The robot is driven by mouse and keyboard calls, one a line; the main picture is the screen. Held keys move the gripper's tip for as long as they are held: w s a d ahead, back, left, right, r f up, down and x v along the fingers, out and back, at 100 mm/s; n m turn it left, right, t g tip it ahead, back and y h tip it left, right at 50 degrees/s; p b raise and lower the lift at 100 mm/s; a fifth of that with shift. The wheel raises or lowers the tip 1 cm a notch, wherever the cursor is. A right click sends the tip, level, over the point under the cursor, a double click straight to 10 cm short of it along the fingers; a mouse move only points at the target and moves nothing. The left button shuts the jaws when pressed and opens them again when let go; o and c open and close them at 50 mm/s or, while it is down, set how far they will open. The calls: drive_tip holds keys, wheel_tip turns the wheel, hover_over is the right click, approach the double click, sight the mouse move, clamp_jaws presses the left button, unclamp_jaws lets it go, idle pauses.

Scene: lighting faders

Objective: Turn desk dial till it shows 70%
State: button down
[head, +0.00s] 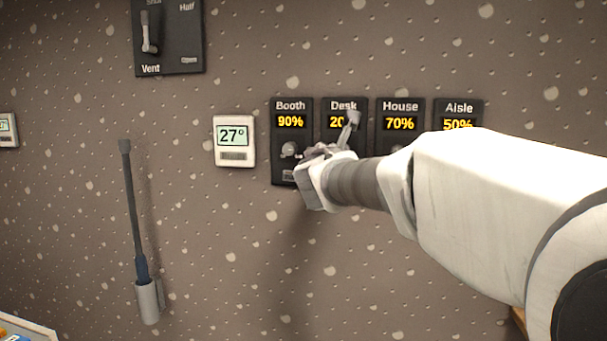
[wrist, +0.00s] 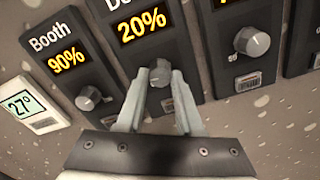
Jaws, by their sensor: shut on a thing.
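The Desk panel (head: 334,107) is a dark plate on the wall, second from the left in a row of dial panels. Its yellow readout shows 20% in the wrist view (wrist: 143,24); in the head view my gripper partly covers it. The grey desk dial (wrist: 160,72) sits below the readout. My gripper (wrist: 159,88) has its two fingers on either side of this dial and is shut on it. In the head view my gripper (head: 347,132) hides the desk dial.
The Booth panel (head: 291,106) at left shows 90%, with its dial (wrist: 88,98) close to my left finger. The House panel (head: 400,106) shows 70% and its dial (wrist: 252,42) is at right. The Aisle panel (head: 459,108) shows 50%. A 27° thermostat (head: 234,141) is further left.

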drive_tip(key=shift+r+m+b, duration=0.1)
drive_tip(key=shift+m+b, duration=10.65)
drive_tip(key=shift+m, duration=2.65)
drive_tip(key=c, duration=0.6)
unclamp_jaws()
drive_tip(key=shift+o, duration=0.2)
